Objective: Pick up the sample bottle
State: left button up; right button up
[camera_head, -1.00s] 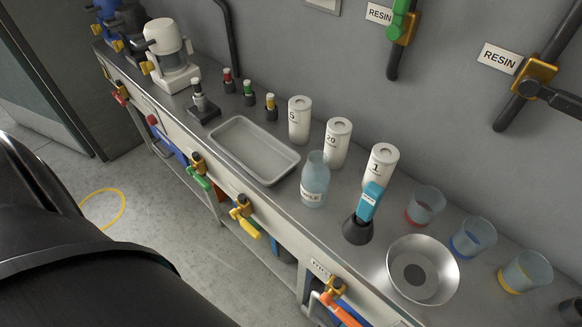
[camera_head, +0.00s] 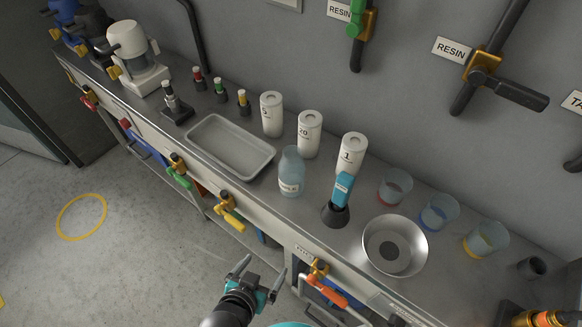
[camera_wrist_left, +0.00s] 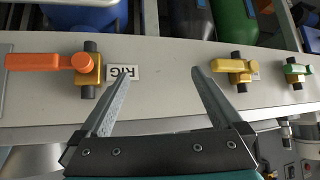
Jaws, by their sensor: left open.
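The sample bottle (camera_head: 291,173) is a translucent pale blue bottle with a white label. It stands upright on the metal counter, just right of the grey tray, in the head view. My left gripper (camera_head: 259,270) is open and empty in front of the counter, below and apart from the bottle. In the left wrist view its two fingers (camera_wrist_left: 163,84) are spread before the counter's front panel, with nothing between them but the panel and part of a label. The bottle does not show in the left wrist view. My right gripper is not in view.
The grey tray (camera_head: 231,147) is left of the bottle. White canisters (camera_head: 309,134) stand behind it. A blue-handled tool in a dark cone (camera_head: 337,213) and a metal bowl (camera_head: 395,246) are to its right. Valves, including an orange-handled one (camera_wrist_left: 85,65), protrude from the front panel.

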aim_at(290, 180)
pick_arm(q)
jog(key=w+d+r+t+h+p, duration=0.1)
jog(key=w+r+t, duration=0.1)
jog(key=r, duration=0.8)
jog(key=w+d+r+t+p, duration=0.1)
jog(key=w+d+r+t, duration=0.15)
jog(key=r, duration=0.75)
jog(key=b+x, duration=0.1)
jog(key=x, duration=0.2)
jog(key=b+x, duration=0.1)
jog(key=x, duration=0.6)
jog(key=shift+a+f+b, duration=0.25)
jog(key=shift+a+b, duration=0.15)
jog(key=shift+g, duration=0.25)
jog(key=shift+a+b+x, duration=0.1)
jog(key=shift+b+x, duration=0.4)
jog(key=shift+x, duration=0.75)
jog(key=shift+a+b+x, duration=0.15)
jog(key=shift+b+x, duration=0.3)
jog(key=shift+x, duration=0.85)
jog(key=shift+r, duration=0.1)
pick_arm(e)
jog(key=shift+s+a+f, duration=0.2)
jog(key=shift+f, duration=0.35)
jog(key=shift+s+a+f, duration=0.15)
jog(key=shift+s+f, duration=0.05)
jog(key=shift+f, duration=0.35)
pick_arm(q)
jog(key=shift+w, duration=0.1)
jog(key=c, duration=1.5)
